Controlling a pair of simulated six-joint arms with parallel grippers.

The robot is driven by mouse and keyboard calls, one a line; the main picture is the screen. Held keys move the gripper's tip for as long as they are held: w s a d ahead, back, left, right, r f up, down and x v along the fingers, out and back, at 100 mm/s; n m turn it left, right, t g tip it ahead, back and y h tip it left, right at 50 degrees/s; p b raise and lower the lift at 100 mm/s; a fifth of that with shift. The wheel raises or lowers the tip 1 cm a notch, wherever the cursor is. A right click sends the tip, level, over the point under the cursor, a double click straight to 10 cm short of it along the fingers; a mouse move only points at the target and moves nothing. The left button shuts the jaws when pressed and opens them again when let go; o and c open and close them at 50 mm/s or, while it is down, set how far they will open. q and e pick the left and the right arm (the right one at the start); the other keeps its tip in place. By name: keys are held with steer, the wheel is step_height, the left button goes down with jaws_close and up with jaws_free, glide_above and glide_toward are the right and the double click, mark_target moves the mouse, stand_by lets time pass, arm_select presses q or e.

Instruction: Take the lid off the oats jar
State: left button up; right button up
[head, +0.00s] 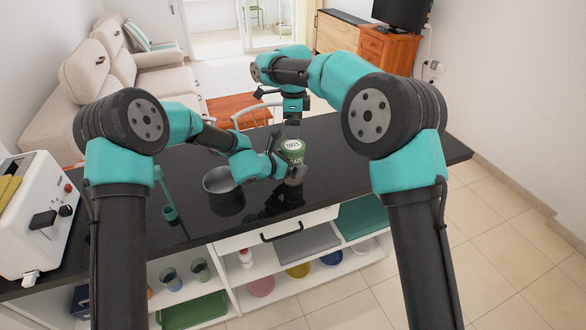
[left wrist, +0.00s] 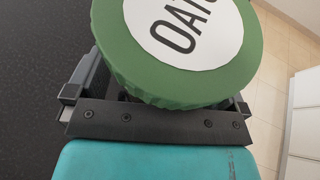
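The oats jar stands on the dark counter, with a green lid (head: 293,146) bearing a round white "OATS" label on top. The lid (left wrist: 180,80) also fills the upper part of the left wrist view. My left gripper (head: 281,168) is at the jar, low, with its fingers to either side of the jar body. The lid hides the fingertips in the wrist view, so contact is unclear. My right gripper (head: 293,122) points down just above the lid; its finger opening is too small to make out.
A dark pot (head: 222,186) stands just left of the jar on the counter (head: 390,150). A teal utensil (head: 168,205) is farther left, and a white toaster (head: 35,215) is at the left end. The counter's right side is clear.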

mark_target(293, 145)
arm_select(q)
steer(key=c, duration=1.6)
steer(key=shift+c, duration=0.5)
arm_select(e)
steer(key=n, duration=0.3)
steer(key=shift+n, duration=0.4)
steer(key=n, duration=0.5)
steer(key=shift+f, duration=0.1)
steer(key=shift+f, duration=3.9)
steer(key=shift+c, duration=0.4)
steer(key=c, duration=0.7)
steer(key=o, duration=0.8)
